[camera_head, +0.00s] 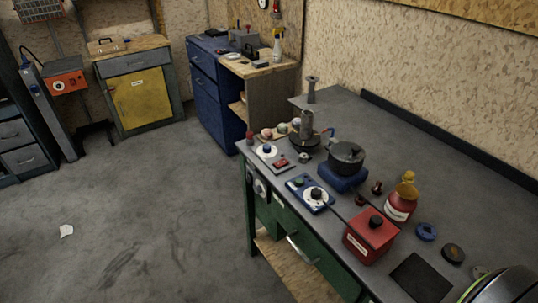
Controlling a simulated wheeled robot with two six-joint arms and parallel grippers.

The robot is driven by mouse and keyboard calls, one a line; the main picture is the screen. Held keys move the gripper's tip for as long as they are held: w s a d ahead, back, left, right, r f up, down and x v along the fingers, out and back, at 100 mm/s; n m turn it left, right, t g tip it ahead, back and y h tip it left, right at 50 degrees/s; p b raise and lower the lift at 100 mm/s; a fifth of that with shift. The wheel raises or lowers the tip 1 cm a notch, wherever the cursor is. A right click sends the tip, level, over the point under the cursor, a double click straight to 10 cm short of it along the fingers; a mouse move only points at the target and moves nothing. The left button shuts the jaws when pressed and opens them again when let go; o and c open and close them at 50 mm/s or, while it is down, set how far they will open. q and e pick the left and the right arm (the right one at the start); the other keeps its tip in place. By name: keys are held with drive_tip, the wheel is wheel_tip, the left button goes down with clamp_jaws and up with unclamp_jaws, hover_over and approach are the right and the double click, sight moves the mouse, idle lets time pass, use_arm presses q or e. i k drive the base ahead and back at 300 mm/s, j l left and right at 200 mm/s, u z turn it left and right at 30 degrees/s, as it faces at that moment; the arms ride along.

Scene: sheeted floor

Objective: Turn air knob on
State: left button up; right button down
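Several knobs show, and I cannot tell from labels which is the air knob. A blue control box (297,183) on the workbench has a black knob on a white dial (316,195). Behind it, a pale panel (272,159) carries a small round dial and a red part. A red box (361,243) nearer me has a black knob (375,221) on top. A round dial (259,187) sits on the bench's green front. An orange box (63,75) at the far left also has a round knob. Neither gripper is in view.
The grey floor (140,220) on the left is mostly clear.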

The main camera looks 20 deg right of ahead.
sight(267, 148)
drive_tip(key=i+l, duration=0.1)
drive_tip(key=i, duration=0.45)
drive_tip(key=z, duration=0.4)
drive_tip(key=i+z, duration=0.15)
drive_tip(key=z, duration=0.7)
drive_tip(key=i+j, duration=0.05)
